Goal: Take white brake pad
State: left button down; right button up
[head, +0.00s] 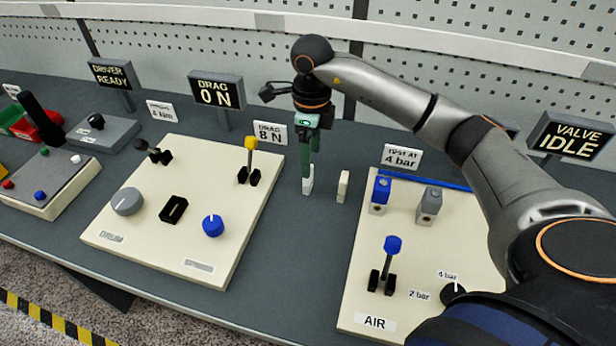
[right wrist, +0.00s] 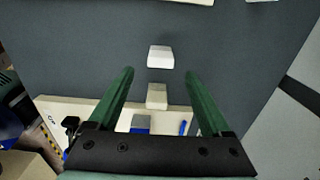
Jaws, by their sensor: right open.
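The white brake pad (head: 308,186) stands on the grey bench between the two cream panels. In the right wrist view the white pad (right wrist: 160,57) lies just past the fingertips, centred between them. My right gripper (head: 309,166) points down directly over the white pad, its green fingers partly covering it in the head view. In the right wrist view the gripper (right wrist: 160,73) is open with nothing held between its fingers. A cream pad (head: 343,186) stands just right of the white one; it also shows in the right wrist view (right wrist: 156,96). My left gripper is not visible.
The drum panel (head: 150,215) with knobs and a yellow-topped lever stands to the left. The AIR panel (head: 420,265) with blue and grey valves stands to the right. Signs (head: 270,133) line the back. Bare bench (head: 300,260) lies in front of the pads.

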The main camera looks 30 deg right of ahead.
aim_at(307, 183)
jog(key=shift+w+a+f+p, duration=0.15)
jog(key=shift+f+p, duration=0.1)
jog(key=shift+f, duration=1.25)
jog(key=shift+w+a+f+p, duration=0.1)
jog(key=shift+f+p, duration=0.15)
jog(key=shift+f, duration=1.2)
grip_shut()
